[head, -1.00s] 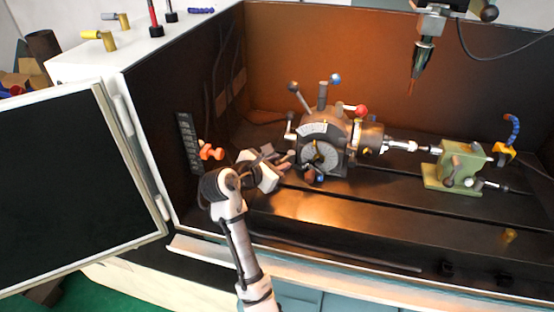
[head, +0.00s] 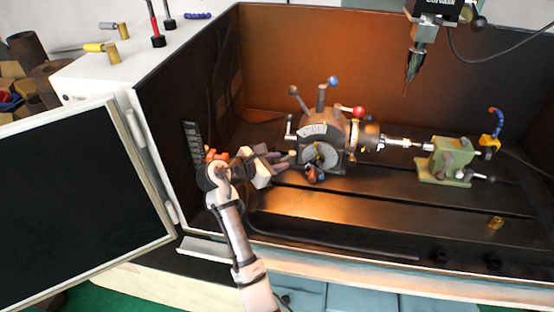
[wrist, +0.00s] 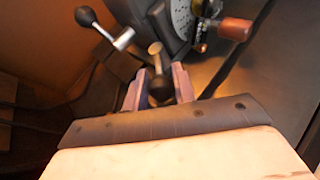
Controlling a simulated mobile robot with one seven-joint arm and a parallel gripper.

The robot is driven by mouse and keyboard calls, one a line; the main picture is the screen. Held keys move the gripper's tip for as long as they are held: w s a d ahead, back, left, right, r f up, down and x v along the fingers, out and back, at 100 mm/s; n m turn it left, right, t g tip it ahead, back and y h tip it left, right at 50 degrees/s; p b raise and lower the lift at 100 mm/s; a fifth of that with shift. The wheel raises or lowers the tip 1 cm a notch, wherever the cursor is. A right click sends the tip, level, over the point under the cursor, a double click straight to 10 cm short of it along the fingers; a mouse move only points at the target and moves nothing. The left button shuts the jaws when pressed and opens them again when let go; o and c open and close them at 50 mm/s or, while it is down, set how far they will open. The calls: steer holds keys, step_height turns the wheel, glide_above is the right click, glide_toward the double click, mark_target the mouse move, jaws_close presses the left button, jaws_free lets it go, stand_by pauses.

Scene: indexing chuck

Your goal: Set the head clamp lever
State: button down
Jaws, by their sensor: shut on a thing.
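The dark indexing head (head: 322,132) sits on the machine bed, with several ball-ended levers on top and a round dial on its front. My gripper (head: 287,163) is at the head's left side, low down. In the wrist view, my gripper (wrist: 161,88) has its two purple-grey fingers closed on the dark knob (wrist: 160,91) of a short lever. The lever's pale metal end (wrist: 155,48) shows beyond the fingers. In the head view the fingers hide this lever. I cannot tell its exact angle.
A crank with a dark ball (wrist: 85,16) is close left of the fingers in the wrist view. A red-orange handle (wrist: 235,28) is at upper right. The green tailstock (head: 445,162) stands right on the bed. The open door (head: 80,205) is at left.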

mark_target(276, 160)
stand_by(0.5)
steer(key=c, duration=1.2)
jaws_free()
steer(key=shift+o, duration=0.2)
step_height(276, 160, up, 20)
steer(key=b, duration=0.2)
steer(key=shift+c, duration=0.4)
